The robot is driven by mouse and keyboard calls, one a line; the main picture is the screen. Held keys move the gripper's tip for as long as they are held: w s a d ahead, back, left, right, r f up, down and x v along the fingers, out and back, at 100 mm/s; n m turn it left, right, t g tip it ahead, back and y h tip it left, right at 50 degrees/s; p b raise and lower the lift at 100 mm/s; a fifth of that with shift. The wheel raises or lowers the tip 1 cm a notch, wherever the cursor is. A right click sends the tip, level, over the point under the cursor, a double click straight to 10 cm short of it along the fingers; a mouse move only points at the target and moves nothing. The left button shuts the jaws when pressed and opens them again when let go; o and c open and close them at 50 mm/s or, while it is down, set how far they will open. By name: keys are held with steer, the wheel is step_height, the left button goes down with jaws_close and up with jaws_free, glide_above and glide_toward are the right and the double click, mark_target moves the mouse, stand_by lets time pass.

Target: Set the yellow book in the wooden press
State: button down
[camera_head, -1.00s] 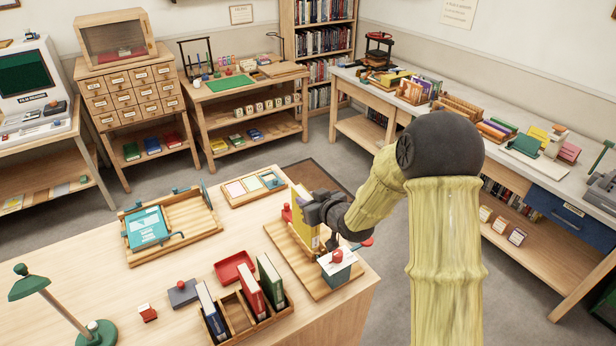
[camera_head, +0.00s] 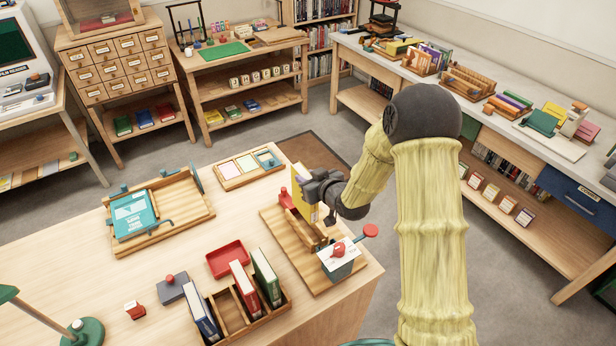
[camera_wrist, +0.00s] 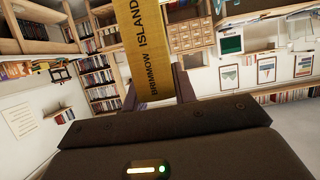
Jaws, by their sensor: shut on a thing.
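The yellow book (camera_head: 299,187) is upright in my gripper (camera_head: 312,190), at the far end of the wooden press (camera_head: 284,252). My gripper is shut on it from the right. In the wrist view the book's yellow face (camera_wrist: 143,45) with dark lettering stands up between the dark fingers (camera_wrist: 157,88). The press is a wooden board with wooden rails, a red part at its far left and a red-knobbed block (camera_head: 338,258) at its near end. The gripper hides part of the press, and I cannot tell whether the book touches it.
A teal book (camera_head: 134,213) lies in a wooden frame at the left. A wooden rack (camera_head: 236,318) of upright books and a red tray (camera_head: 230,259) stand left of the press. A tray of pastel cards (camera_head: 247,167) lies behind. The table's right edge is close to the press.

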steer(key=shift+d+f, duration=0.1)
steer(key=shift+f, duration=0.05)
steer(key=shift+f+b, duration=1)
steer(key=shift+f, duration=0.8)
steer(key=shift+d+b, duration=0.1)
steer(key=shift+b, duration=0.35)
stand_by(0.4)
